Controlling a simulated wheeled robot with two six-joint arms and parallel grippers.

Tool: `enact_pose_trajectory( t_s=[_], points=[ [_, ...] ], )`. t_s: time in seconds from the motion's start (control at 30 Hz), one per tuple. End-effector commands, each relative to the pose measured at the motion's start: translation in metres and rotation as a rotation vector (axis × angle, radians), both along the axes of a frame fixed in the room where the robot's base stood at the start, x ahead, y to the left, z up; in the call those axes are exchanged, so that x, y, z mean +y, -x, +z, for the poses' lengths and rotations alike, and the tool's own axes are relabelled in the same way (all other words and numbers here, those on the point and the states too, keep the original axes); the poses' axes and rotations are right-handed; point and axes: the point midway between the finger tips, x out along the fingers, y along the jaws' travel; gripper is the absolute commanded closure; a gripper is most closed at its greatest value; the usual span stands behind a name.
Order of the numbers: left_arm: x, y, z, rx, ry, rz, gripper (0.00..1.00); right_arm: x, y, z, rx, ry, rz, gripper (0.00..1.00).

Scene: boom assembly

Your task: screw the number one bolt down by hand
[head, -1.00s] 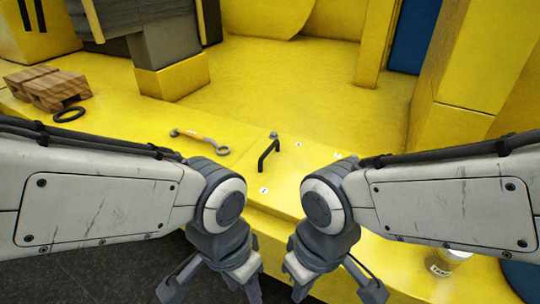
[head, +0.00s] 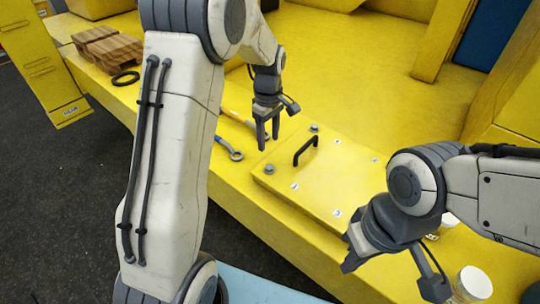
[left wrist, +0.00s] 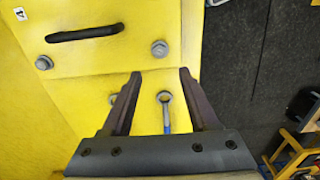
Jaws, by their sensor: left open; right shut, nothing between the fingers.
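A yellow plate (head: 318,180) with a black handle (head: 305,149) lies on the yellow deck. One grey bolt (head: 314,127) is at its far corner and another bolt (head: 269,169) at its left corner. Small white number labels lie on the plate, too small to read in the head view. My left gripper (head: 268,142) is open and empty, pointing down above the deck just left of the plate. The left wrist view shows both bolts (left wrist: 159,48) (left wrist: 44,62) beyond the open fingers. My right gripper (head: 349,262) is shut and empty, in front of the plate.
A ring-ended wrench (head: 237,155) lies left of the plate, near an orange-handled tool (head: 237,116). A wooden pallet (head: 107,49) and black ring (head: 125,78) are farther left. A jar (head: 475,283) stands at the lower right. The far deck is clear.

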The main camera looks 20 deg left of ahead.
Motion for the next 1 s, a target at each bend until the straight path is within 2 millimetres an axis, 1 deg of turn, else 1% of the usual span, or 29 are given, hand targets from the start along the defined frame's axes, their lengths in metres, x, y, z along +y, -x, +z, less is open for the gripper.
enact_pose_trajectory(
  t_s=[0.17, 0.4, 0.53, 0.7, 0.97, 1.0],
  points=[
    [-0.001, 0.001, -0.024, 0.005, 0.0, 0.003, 0.4, 0.0, 0.0, 0.008, 0.0, 0.0, 0.001, 1.0],
    [-0.002, 0.001, -0.069, 0.005, 0.0, 0.0, 0.4, 0.0, 0.0, 0.022, 0.0, 0.0, 0.004, 1.0],
    [-0.002, 0.001, -0.087, 0.004, 0.001, -0.001, 0.4, 0.0, 0.0, 0.027, 0.0, 0.0, 0.005, 1.0],
    [-0.002, 0.0, -0.099, 0.0, 0.0, -0.002, 0.4, 0.0, 0.0, 0.029, 0.0, 0.0, 0.005, 1.0],
    [-0.002, 0.0, -0.101, -0.001, 0.0, -0.002, 0.4, 0.0, 0.0, 0.029, 0.0, 0.0, 0.005, 1.0],
    [-0.002, 0.0, -0.101, -0.001, 0.0, -0.002, 0.48, 0.0, 0.0, 0.029, 0.0, 0.0, 0.005, 1.0]
  ],
)
